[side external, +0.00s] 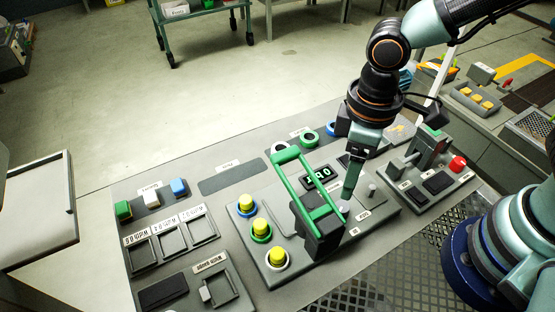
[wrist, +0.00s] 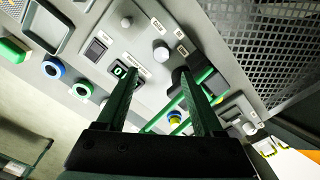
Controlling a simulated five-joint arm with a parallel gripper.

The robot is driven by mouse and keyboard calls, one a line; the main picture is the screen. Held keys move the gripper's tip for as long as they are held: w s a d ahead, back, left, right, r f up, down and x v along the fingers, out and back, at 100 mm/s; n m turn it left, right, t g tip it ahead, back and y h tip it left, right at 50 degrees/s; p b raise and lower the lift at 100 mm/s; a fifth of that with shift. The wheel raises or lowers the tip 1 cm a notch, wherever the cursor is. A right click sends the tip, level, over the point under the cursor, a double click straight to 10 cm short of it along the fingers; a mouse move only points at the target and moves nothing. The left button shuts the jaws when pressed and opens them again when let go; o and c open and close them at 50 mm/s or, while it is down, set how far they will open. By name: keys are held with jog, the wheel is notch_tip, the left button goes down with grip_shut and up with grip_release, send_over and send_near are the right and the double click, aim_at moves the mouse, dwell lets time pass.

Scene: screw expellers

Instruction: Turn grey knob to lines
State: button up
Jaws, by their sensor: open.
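A small light-grey knob (wrist: 161,54) shows on the grey panel in the wrist view, ahead of the gap between my fingertips. In the side external view a small grey knob (side external: 343,207) sits close to my fingertips, and another grey knob (side external: 372,190) stands to its right. A second pale knob (wrist: 127,22) is further up in the wrist view. My gripper (wrist: 160,78) is open and empty, one finger on each side. In the side external view my gripper (side external: 347,196) points down at the panel; contact cannot be told. The lines around the knob are too small to make out.
A green handle frame (side external: 308,185) on a black block stands just left of my gripper. A dark display (side external: 318,177) is behind it. Several yellow buttons (side external: 261,229) are at the left. A lever box (side external: 425,150) and red button (side external: 457,163) stand at the right.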

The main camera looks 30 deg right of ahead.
jog(key=shift+r, duration=1.4)
jog(key=w+d+r+m+t, duration=0.2)
jog(key=d+r+m, duration=0.2)
jog(key=d, duration=0.5)
jog(key=w+d+r+m+t, duration=0.3)
jog(key=d+r, duration=0.3)
jog(key=d, duration=0.3)
jog(key=shift+m+t, duration=0.3)
jog(key=shift+m, duration=0.2)
jog(key=shift+a+r, duration=0.1)
